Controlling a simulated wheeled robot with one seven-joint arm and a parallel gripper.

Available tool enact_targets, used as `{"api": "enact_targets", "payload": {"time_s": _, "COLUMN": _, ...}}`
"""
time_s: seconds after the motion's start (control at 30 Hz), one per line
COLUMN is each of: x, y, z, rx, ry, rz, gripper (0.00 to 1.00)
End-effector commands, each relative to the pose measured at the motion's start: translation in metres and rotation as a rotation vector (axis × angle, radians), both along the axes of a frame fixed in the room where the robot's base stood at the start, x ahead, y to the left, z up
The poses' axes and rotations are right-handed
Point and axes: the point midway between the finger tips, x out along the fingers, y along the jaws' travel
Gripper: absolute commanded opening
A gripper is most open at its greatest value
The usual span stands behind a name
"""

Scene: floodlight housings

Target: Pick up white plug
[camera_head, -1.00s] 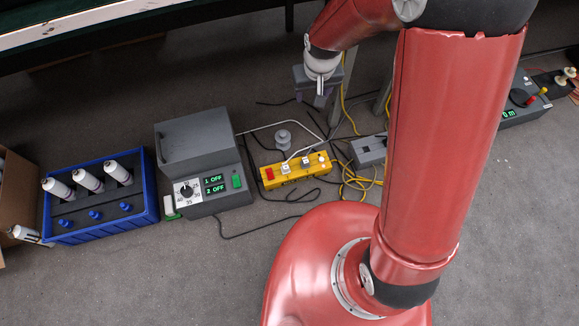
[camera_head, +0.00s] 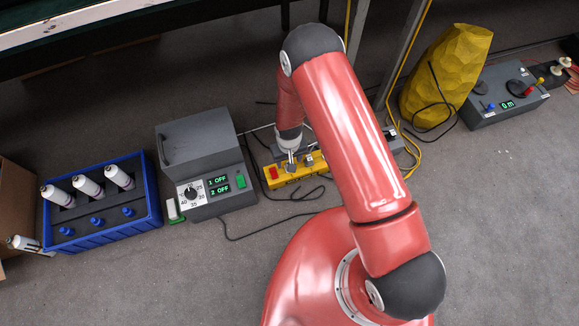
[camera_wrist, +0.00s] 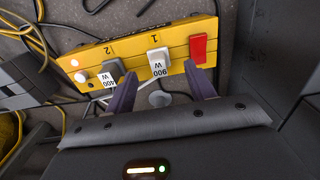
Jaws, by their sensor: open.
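The white plug (camera_wrist: 158,62) sits in the yellow power strip (camera_wrist: 82,59) by the mark 1, with a label hanging at its front. A grey plug (camera_wrist: 113,69) with a label reading 400 W sits by the mark 2. My gripper (camera_wrist: 163,84) is open. In the wrist view its two dark fingers lie either side of the white plug, with the left finger close to the grey plug. No grip on the plug shows. In the head view my gripper (camera_head: 291,166) is over the strip (camera_head: 272,174), and the white plug is hard to make out there.
A grey box with a dial and displays (camera_head: 204,155) stands just left of the strip. A blue crate (camera_head: 151,215) with bottles is further left. Cables lie around the strip. A yellow faceted object (camera_head: 445,75) and a grey meter box (camera_head: 507,96) stand at the right.

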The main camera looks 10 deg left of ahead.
Motion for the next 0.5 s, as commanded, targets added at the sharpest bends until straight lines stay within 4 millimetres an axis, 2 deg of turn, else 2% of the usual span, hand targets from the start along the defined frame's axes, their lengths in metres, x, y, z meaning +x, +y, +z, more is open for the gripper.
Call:
{"api": "enact_targets", "payload": {"time_s": 0.1, "x": 0.0, "y": -0.001, "z": -0.021, "rx": -0.002, "ry": 0.003, "rz": 0.0, "gripper": 0.55}}
{"api": "enact_targets", "payload": {"time_s": 0.2, "x": 0.0, "y": -0.001, "z": -0.034, "rx": -0.001, "ry": 0.002, "rz": 0.0, "gripper": 0.55}}
{"api": "enact_targets", "payload": {"time_s": 0.3, "x": 0.0, "y": -0.001, "z": -0.04, "rx": -0.001, "ry": 0.001, "rz": 0.0, "gripper": 0.55}}
{"api": "enact_targets", "payload": {"time_s": 0.5, "x": 0.001, "y": -0.001, "z": -0.041, "rx": 0.0, "ry": 0.0, "rz": -0.001, "gripper": 0.55}}
